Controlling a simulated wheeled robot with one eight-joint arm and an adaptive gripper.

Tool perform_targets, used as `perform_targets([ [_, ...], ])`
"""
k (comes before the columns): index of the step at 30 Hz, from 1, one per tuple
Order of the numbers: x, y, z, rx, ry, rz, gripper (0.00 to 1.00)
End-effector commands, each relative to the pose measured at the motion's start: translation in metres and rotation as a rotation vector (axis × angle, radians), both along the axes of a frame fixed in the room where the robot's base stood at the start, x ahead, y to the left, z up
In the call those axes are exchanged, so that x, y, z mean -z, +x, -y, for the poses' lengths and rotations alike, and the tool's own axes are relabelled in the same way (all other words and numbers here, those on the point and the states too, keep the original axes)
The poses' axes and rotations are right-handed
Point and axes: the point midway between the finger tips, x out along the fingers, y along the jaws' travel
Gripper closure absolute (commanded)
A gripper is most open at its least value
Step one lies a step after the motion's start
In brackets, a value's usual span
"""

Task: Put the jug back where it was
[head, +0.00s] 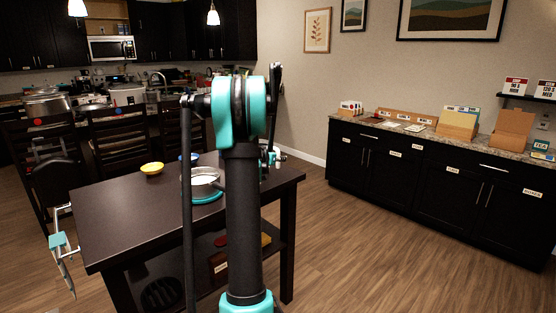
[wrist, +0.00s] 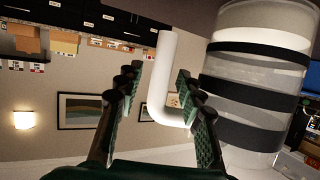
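The jug (wrist: 255,85) fills the right of the wrist view. It has a clear, pale body with dark bands and a white handle (wrist: 163,80), and it shows upside down in this turned view. My gripper (wrist: 157,85) has its two dark fingers on either side of the handle. A strip of wall shows between the left finger and the handle; the right finger is close beside the handle or touching it. In the head view my arm covers the space where gripper and jug are, and I cannot make out the jug there.
A long sideboard (head: 420,180) with boxes and cards lines the right wall. Floor between is clear.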

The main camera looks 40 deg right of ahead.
Motion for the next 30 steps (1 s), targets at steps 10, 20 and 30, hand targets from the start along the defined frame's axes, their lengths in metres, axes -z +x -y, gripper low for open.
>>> perform_targets([
  [10, -0.022, -0.027, -0.056, -0.002, 0.0, 0.0, 0.62],
  [20, -0.036, -0.045, -0.091, 0.0, 0.0, -0.001, 0.62],
  [30, -0.038, -0.047, -0.095, 0.0, 0.0, 0.0, 0.62],
])
